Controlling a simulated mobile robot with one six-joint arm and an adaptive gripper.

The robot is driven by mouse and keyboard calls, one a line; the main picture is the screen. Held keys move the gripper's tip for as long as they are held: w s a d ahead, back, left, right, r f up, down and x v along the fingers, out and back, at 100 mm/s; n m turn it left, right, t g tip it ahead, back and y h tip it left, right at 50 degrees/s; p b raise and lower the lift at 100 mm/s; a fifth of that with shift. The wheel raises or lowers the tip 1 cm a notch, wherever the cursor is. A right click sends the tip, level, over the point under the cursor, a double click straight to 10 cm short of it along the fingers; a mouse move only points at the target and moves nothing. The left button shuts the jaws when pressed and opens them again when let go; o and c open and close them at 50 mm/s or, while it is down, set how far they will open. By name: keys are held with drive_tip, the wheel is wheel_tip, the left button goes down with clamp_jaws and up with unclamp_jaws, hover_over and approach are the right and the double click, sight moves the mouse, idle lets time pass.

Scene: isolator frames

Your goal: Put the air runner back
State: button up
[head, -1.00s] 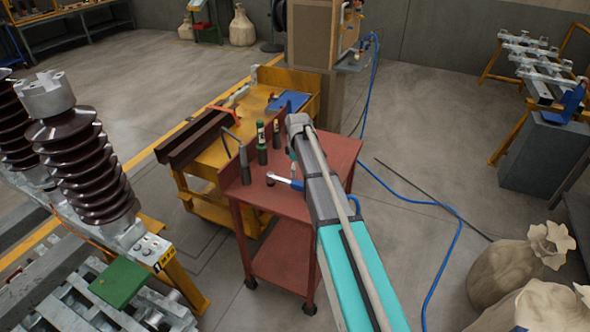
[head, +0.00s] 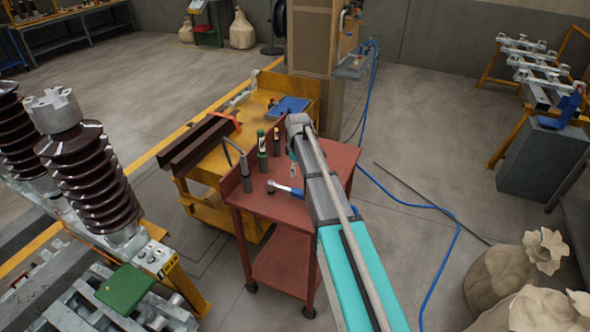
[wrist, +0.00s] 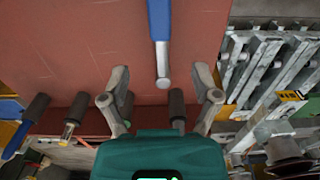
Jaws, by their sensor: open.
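A tool with a blue handle and silver head (head: 285,188) lies on the red trolley top (head: 322,172). In the wrist view its blue handle (wrist: 159,20) points up and its silver end (wrist: 162,72) is between my fingers. Dark upright tools stand near the trolley's far-left edge: one with a curved grey part (head: 246,170), one with a green top (head: 262,150). I cannot tell which is the air runner. My gripper (wrist: 161,80) is spread open with nothing gripped, above the trolley; in the head view my arm partly hides it.
A yellow cart (head: 215,160) with dark bars and a blue tray (head: 290,104) stands behind the trolley. Ribbed brown insulators (head: 90,175) stand left. A blue hose (head: 445,240) runs over the floor at right, near pale sacks (head: 497,280). Floor between trolley and grey block (head: 540,165) is mostly clear.

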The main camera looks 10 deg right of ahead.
idle(0.3)
drive_tip(key=s+a+m, duration=0.1)
drive_tip(key=s+m, duration=0.9)
drive_tip(key=s, duration=1.8)
drive_tip(key=shift+s+a+m, duration=0.35)
drive_tip(key=shift+m, duration=0.05)
